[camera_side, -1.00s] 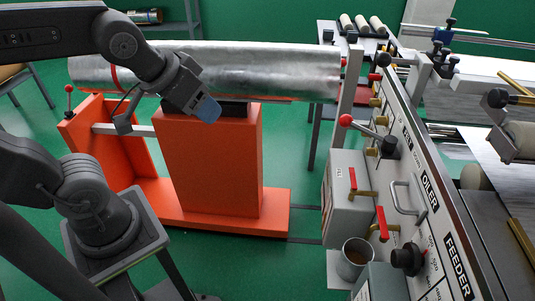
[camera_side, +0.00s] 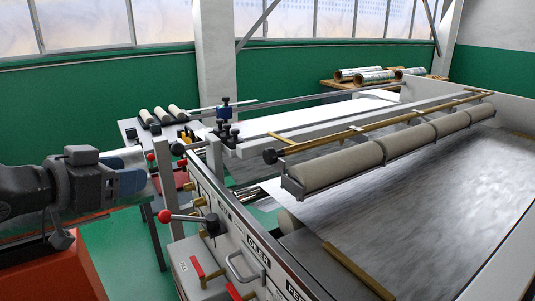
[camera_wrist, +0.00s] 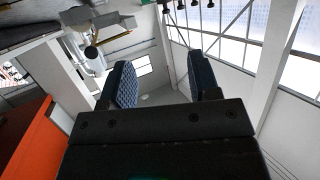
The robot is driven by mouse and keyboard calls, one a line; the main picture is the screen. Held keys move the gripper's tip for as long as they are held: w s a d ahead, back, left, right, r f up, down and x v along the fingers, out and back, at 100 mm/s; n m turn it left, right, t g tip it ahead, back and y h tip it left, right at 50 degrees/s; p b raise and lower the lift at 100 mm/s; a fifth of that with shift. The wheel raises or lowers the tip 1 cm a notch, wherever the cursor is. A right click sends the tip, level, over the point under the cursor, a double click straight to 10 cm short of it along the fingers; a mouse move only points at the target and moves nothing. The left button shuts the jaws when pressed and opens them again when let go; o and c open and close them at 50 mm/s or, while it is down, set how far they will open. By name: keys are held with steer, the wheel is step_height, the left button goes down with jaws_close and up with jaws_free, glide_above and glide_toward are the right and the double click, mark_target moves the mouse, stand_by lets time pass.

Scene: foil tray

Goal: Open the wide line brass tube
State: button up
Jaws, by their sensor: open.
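My gripper (camera_side: 144,170) is at the left of the side view, level and pointing right toward the machine's control panel. Its two blue-padded fingers stand apart with nothing between them, as the wrist view (camera_wrist: 162,80) also shows. On the panel, a valve with a red handle (camera_side: 197,265) sits on the grey box; a second red handle (camera_side: 233,292) is lower right, partly cut off by the frame edge. My gripper is apart from both. I cannot tell which brass part is the wide line tube.
A lever with a red ball (camera_side: 164,216) sticks out from the panel, between my gripper and the lower valves. A grey handle (camera_side: 243,270) is beside them. Pale rollers (camera_side: 410,140) span the feed table. An orange stand (camera_side: 60,275) is below my arm.

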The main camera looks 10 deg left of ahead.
mark_target(266, 157)
steer(key=w+d+m+g+h, duration=0.15)
steer(key=d+m+h, duration=0.5)
steer(key=d, duration=0.75)
steer(key=shift+n+t+h, duration=0.25)
steer(key=shift+n+h, duration=0.5)
steer(key=shift+n, duration=0.1)
steer(key=x, duration=1.3)
steer(key=shift+w+a+r, duration=0.1)
steer(key=shift+w+r, duration=0.05)
steer(key=shift+w, duration=0.45)
jaws_close()
